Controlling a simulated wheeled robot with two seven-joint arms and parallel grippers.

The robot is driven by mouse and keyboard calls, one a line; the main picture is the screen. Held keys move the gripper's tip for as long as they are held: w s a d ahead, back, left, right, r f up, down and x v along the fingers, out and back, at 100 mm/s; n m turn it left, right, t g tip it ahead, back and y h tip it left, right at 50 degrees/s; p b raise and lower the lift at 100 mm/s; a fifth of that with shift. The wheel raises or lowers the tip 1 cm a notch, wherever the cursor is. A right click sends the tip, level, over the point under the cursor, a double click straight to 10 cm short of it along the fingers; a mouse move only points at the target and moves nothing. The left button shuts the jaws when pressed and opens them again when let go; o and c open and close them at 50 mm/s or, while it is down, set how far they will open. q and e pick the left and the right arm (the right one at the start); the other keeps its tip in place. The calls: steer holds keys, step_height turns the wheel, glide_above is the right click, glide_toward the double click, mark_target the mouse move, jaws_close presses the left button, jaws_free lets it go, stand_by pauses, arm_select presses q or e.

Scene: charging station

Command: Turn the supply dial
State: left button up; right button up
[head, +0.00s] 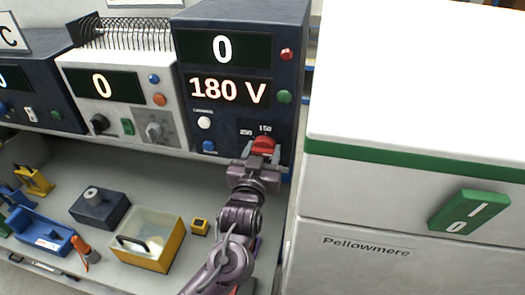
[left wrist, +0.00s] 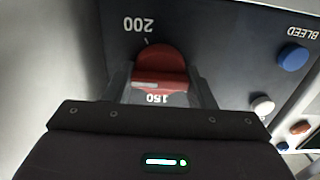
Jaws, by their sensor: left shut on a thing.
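The red supply dial (head: 263,144) is on the lower front of the dark blue supply unit (head: 240,130). My left gripper (head: 260,156) is shut on the dial, one finger on each side of its grip. In the left wrist view the red dial (left wrist: 160,65) sits between the fingers, with the label 200 beyond it and 150 near the fingers, both upside down. The unit's displays read 0 (head: 222,48) and 180 V (head: 228,91). My right gripper is not in view.
A white cabinet (head: 410,190) with a green switch (head: 468,212) stands close on the right. Left of the supply is a white unit (head: 120,95) reading 0. On the bench below are a yellow bin (head: 165,258), a dark block (head: 85,213) and a blue tray (head: 38,238).

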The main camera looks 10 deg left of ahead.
arm_select(q)
steer(key=o, duration=1)
steer(key=shift+c, duration=0.2)
steer(key=shift+s, duration=0.1)
steer(key=shift+s+f, duration=0.1)
steer(key=shift+s, duration=0.2)
steer(key=s+b, duration=0.3)
steer(key=s, duration=0.4)
